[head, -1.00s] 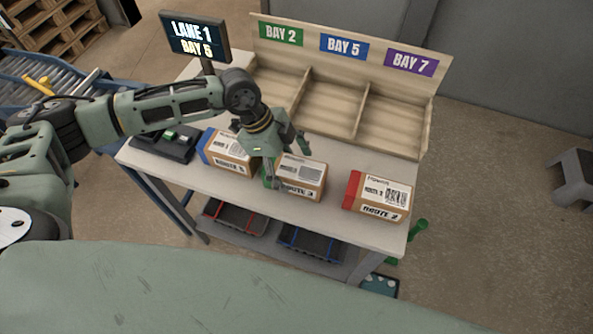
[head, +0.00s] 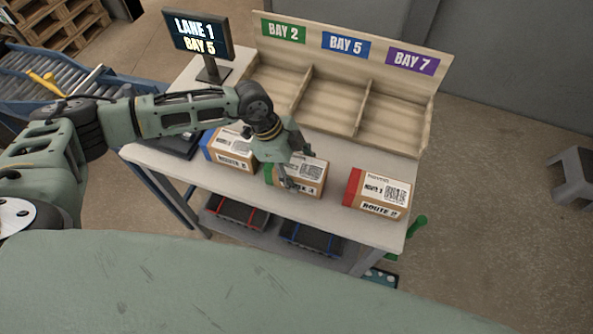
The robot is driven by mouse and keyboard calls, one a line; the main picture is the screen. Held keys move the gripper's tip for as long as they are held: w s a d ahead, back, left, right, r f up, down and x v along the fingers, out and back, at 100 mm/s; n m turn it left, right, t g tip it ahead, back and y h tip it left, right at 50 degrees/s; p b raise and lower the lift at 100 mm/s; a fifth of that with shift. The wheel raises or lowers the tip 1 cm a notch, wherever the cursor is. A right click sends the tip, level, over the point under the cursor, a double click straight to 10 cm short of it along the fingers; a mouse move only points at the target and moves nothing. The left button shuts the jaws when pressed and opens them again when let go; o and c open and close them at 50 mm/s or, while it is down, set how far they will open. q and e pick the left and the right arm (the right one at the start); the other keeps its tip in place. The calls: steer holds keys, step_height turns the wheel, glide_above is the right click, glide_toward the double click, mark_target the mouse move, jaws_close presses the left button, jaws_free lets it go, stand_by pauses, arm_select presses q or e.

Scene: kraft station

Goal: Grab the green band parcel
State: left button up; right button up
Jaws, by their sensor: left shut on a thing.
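The green band parcel (head: 312,177) is a brown box with a white label, in the middle of the row on the table. I cannot tell whether the parcel is clear of the tabletop. A blue band parcel (head: 229,152) stands to its left and a red band parcel (head: 377,192) to its right. My right gripper is not in view.
A wooden three-slot rack (head: 346,82) marked BAY 2, BAY 5 and BAY 7 stands empty behind the parcels. A screen (head: 197,36) reads LANE 1, BAY 5. Two dark trays (head: 311,238) sit below the table (head: 334,213). A roller conveyor (head: 40,72) is at left.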

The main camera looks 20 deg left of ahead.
arm_select(q)
steer(key=c, duration=0.4)
steer(key=shift+r, duration=0.1)
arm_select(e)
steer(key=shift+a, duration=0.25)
arm_select(q)
steer(key=shift+w+r, duration=0.1)
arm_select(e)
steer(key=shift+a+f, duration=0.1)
